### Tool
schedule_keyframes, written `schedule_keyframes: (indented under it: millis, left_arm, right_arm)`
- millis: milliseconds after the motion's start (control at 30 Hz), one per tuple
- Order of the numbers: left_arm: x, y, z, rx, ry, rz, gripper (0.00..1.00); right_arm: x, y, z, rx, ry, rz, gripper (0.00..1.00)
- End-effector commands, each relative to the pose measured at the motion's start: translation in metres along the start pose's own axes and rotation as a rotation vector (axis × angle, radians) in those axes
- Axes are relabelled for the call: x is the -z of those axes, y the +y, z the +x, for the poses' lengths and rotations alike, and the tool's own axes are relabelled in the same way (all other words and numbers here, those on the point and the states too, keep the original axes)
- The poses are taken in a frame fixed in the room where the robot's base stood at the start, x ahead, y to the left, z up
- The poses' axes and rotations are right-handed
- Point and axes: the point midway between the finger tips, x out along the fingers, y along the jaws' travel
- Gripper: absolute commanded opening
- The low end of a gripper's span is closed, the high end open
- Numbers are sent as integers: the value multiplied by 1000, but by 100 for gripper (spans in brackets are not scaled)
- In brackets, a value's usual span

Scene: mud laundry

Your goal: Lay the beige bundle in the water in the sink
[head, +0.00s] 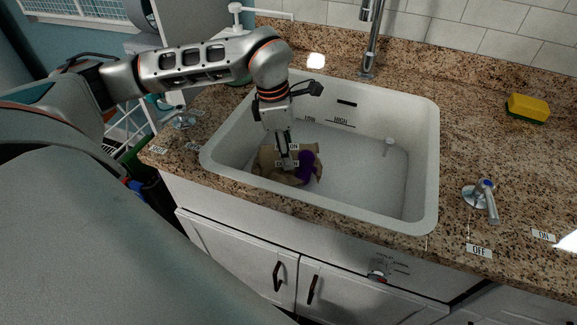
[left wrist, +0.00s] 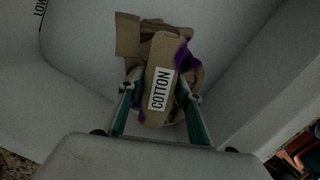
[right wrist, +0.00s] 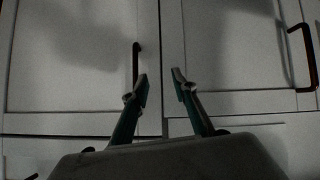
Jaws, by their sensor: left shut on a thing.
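The beige bundle (head: 311,160) is in the left part of the sink, low in the basin. It has a purple band and, in the left wrist view, a white COTTON label on its beige cloth (left wrist: 160,60). My left gripper (head: 285,160) reaches down into the sink and is shut on the bundle. Its fingers (left wrist: 160,108) press on both sides of the cloth. I cannot tell whether the bundle touches the bottom. The white sink (head: 430,150) has LOW and HIGH marks on its back wall; water is hard to make out. My right gripper (right wrist: 162,90) is open and empty before cabinet doors.
A chrome faucet (head: 370,45) stands behind the sink. A blue-topped tap handle (head: 485,193) and a yellow sponge (head: 528,109) are on the granite counter at right. The basin's right half is otherwise clear.

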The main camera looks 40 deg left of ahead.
Motion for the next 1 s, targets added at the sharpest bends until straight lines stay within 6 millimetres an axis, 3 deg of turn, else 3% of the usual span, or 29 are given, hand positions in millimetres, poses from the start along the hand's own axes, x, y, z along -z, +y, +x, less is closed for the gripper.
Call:
schedule_keyframes:
  millis: [267,500,900,933,1000]
  left_arm:
    - [3,0,20,0,0,-1,0]
    - [8,0,52,2,1,-1,0]
    - [8,0,55,-1,-1,0,0]
    - [8,0,55,-1,0,0,39]
    - [8,0,55,-1,0,0,51]
  right_arm:
    - [2,2,4,-4,5,-4,27]
    - [-4,0,6,-2,-1,-7,27]
    - [-6,-2,2,1,-5,-5,27]
    - [-6,-2,2,1,-5,-5,27]
    - [-7,-2,2,2,-6,-5,27]
